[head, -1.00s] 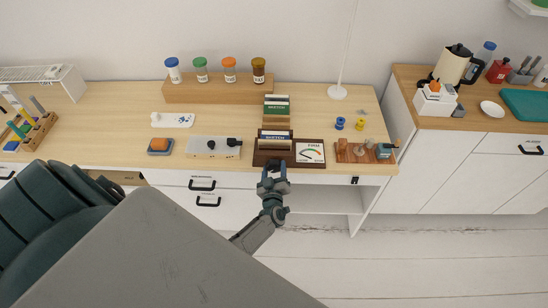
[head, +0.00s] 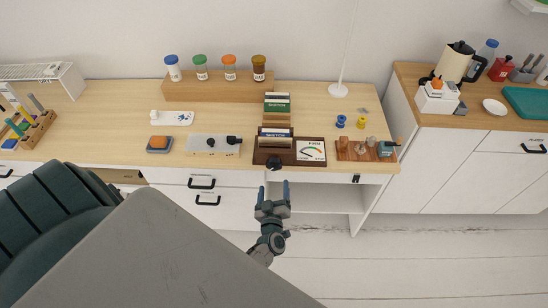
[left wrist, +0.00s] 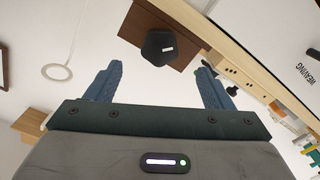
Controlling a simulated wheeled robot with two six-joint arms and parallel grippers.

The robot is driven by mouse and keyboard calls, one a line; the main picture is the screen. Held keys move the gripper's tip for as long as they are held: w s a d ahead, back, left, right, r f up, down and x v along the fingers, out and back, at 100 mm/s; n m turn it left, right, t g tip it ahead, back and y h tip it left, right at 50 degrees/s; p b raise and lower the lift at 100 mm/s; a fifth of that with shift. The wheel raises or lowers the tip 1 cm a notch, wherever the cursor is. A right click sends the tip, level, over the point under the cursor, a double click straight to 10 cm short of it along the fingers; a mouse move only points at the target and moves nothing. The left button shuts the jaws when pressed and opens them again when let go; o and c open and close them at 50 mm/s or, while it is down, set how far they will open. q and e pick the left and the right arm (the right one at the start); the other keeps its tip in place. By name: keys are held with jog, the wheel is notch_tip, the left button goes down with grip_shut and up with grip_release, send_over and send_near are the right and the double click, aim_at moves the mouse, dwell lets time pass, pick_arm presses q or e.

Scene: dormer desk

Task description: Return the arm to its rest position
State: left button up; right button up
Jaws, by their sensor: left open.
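My left gripper (head: 273,194) is in front of the desk's front edge in the head view, with its two fingers spread and nothing between them. In the left wrist view the open fingers (left wrist: 158,85) point toward a dark brown board and a black knob-like object (left wrist: 159,46). The same black object (head: 274,163) sits at the front of the dark brown board (head: 312,163) in the head view, apart from the fingers. My right gripper does not show.
The wooden desk (head: 120,115) carries a jar shelf (head: 215,92), a grey box (head: 208,145), card holders and a small tool board (head: 352,152). A dark green chair (head: 50,210) stands at front left. The floor (head: 420,265) at right is clear.

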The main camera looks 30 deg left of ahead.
pick_arm(q)
jog(key=shift+s+d, duration=0.35)
jog(key=shift+s, duration=0.2)
jog(key=s+d+f+m+g+h+b, duration=0.1)
jog(key=s+f+m+g+h, duration=0.15)
jog(key=s+f, duration=0.45)
jog(key=s+d+f+m+g+h+b, duration=0.1)
jog(key=s+f+m+h+b, duration=0.15)
jog(key=f, duration=0.85)
jog(key=s+d+f+m+g+h+b, duration=0.1)
jog(key=s+d+f+m+g+h, duration=0.2)
jog(key=s+f, duration=0.5)
jog(key=s+a+f+m+g, duration=0.1)
jog(key=s+a+f+g, duration=0.1)
jog(key=s+f, duration=0.3)
jog(key=s+a+f+m+g+b, duration=0.1)
jog(key=s+f, duration=0.4)
jog(key=s, duration=0.6)
jog(key=s+a+f+m+g+b, duration=0.1)
jog(key=s+a+f+m+g, duration=0.1)
jog(key=s, duration=0.6)
notch_tip(320, 180, down, 3)
jog(key=a+g, duration=0.1)
jog(key=g, duration=0.1)
jog(key=shift+f+g, duration=0.15)
jog(key=shift+g, duration=0.2)
jog(key=shift+o, duration=0.2)
